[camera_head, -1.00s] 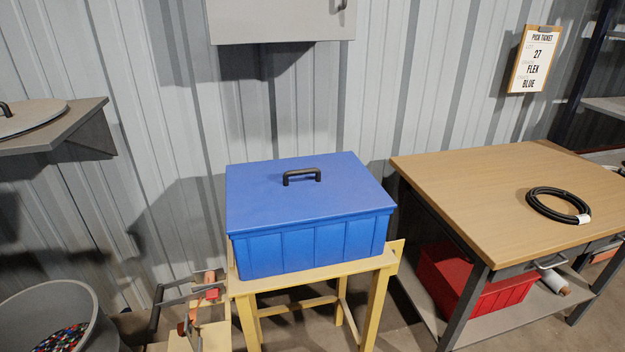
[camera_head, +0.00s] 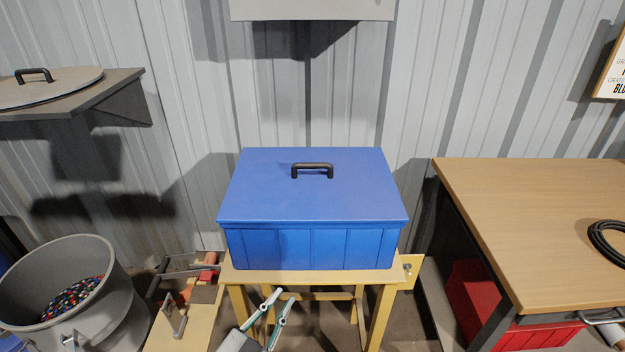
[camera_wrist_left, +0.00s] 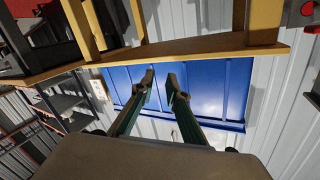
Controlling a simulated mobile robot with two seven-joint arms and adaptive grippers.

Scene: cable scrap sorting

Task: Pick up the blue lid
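The blue lid (camera_head: 270,190) lies flat and closed on the blue crate (camera_head: 310,248). Its black handle (camera_head: 312,170) stands up at the middle of the top, clear of any gripper. My left gripper (camera_head: 276,304) is in front of and below the crate, near the stand's legs. It is empty, with its two fingers apart. In the left wrist view the open fingers (camera_wrist_left: 160,82) show against the ribbed blue crate wall (camera_wrist_left: 206,85), with the scene upside down. My right gripper is not in view.
The crate stands on a yellow wooden stand (camera_head: 250,276). A wooden workbench (camera_head: 530,220) with a coiled black cable (camera_head: 607,240) is at right. A grey bin (camera_head: 115,290) and a shelf (camera_head: 95,95) with a round lid (camera_head: 60,88) are at left. The space above the crate is clear.

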